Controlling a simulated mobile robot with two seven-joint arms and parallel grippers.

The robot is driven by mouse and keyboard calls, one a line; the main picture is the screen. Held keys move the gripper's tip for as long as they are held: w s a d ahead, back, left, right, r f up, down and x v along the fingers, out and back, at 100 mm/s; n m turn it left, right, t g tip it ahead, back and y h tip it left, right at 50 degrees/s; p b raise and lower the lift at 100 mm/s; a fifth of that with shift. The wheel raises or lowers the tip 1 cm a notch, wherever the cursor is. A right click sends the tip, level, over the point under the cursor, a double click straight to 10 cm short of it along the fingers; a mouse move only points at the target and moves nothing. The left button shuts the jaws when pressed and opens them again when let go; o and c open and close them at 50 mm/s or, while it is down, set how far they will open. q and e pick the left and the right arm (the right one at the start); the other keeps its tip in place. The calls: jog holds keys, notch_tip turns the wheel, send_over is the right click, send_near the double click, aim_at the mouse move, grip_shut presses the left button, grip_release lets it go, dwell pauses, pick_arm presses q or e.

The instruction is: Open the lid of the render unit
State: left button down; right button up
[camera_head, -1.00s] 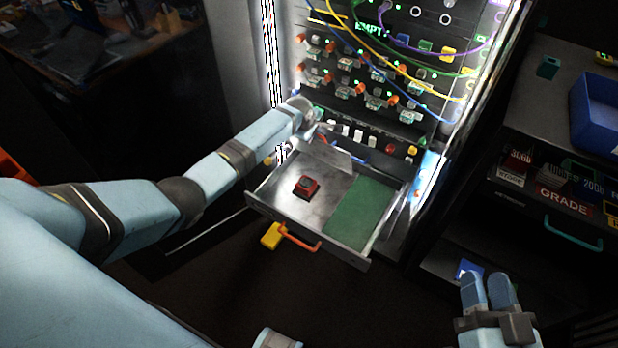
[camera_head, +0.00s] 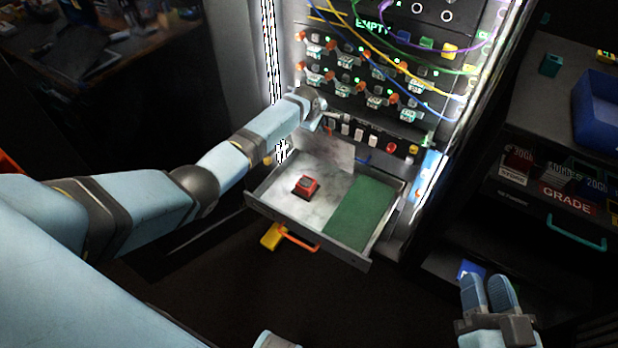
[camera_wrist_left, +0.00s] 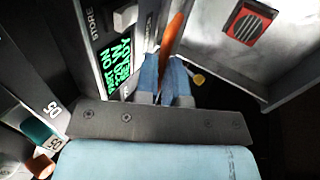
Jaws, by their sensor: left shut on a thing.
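The rack panel (camera_head: 375,85) stands lit in the head view, with an open drawer (camera_head: 350,256) at its foot. A pale flat flap (camera_head: 328,153) stands tilted at the back of the drawer; I cannot tell if it is the render unit's lid. My left gripper (camera_head: 326,118) reaches in above the drawer's back left, its fingers small and unclear there. In the left wrist view the left gripper (camera_wrist_left: 165,78) is shut on an orange-brown bar (camera_wrist_left: 174,35). My right gripper (camera_head: 487,282) is at the lower right, empty, its two fingers side by side.
A red block (camera_head: 305,187) and a green mat (camera_head: 358,212) lie in the drawer. The drawer's orange handle (camera_head: 298,241) sticks out in front. Cables (camera_head: 400,65) hang across the panel. A dark cabinet with a blue bin (camera_head: 598,112) stands right.

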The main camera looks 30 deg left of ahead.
pick_arm(q)
jog(key=shift+w, duration=0.1)
jog(key=w+b, duration=0.2)
jog(key=w, duration=0.1)
jog(key=shift+d+r+b, duration=0.15)
jog(key=shift+b, duration=0.15)
